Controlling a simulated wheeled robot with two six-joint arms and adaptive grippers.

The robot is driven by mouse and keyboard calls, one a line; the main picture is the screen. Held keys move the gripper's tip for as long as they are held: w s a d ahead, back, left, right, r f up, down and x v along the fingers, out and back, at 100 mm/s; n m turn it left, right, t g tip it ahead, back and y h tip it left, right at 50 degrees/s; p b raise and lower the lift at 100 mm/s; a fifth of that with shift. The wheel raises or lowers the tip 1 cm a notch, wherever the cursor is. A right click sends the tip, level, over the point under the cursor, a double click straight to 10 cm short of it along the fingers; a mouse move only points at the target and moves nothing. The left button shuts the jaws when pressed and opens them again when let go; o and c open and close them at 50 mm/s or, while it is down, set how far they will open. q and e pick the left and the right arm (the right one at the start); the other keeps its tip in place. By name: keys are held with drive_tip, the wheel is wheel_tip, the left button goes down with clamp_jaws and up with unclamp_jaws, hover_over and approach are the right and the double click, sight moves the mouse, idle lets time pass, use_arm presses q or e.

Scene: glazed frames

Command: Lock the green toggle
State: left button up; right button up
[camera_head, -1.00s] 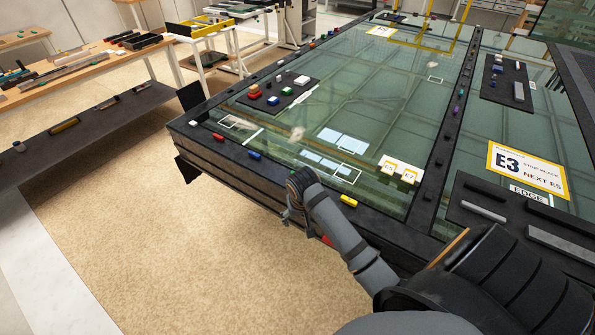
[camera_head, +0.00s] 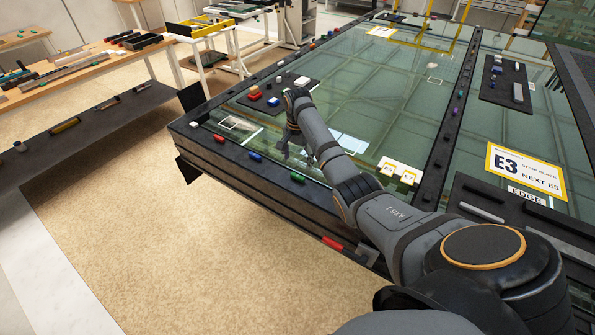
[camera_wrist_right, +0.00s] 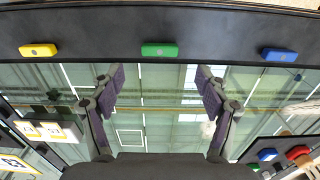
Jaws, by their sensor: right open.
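The green toggle (camera_head: 297,178) lies on the black edge rail of the glazed table, right of the blue toggle. In the right wrist view the green toggle (camera_wrist_right: 159,50) shows lengthwise across the picture, beyond the fingertips and centred between them, untouched. My right gripper (camera_wrist_right: 159,82) is open and empty, its two fingers spread wide over the glass. In the head view my right gripper (camera_head: 286,147) hangs over the pane inward of the rail, partly hidden by its own wrist. My left gripper is not in view.
A blue toggle (camera_head: 255,157) and a red toggle (camera_head: 219,139) sit along the same rail. A yellow toggle (camera_wrist_right: 38,50) shows in the wrist view, on the green one's other side. A black pad (camera_head: 300,93) with coloured blocks lies farther in.

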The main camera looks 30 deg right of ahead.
sight(298, 175)
wheel_tip(298, 175, down, 7)
drive_tip(key=shift+r+p, duration=0.2)
drive_tip(key=shift+p, duration=0.15)
drive_tip(key=c, duration=1.2)
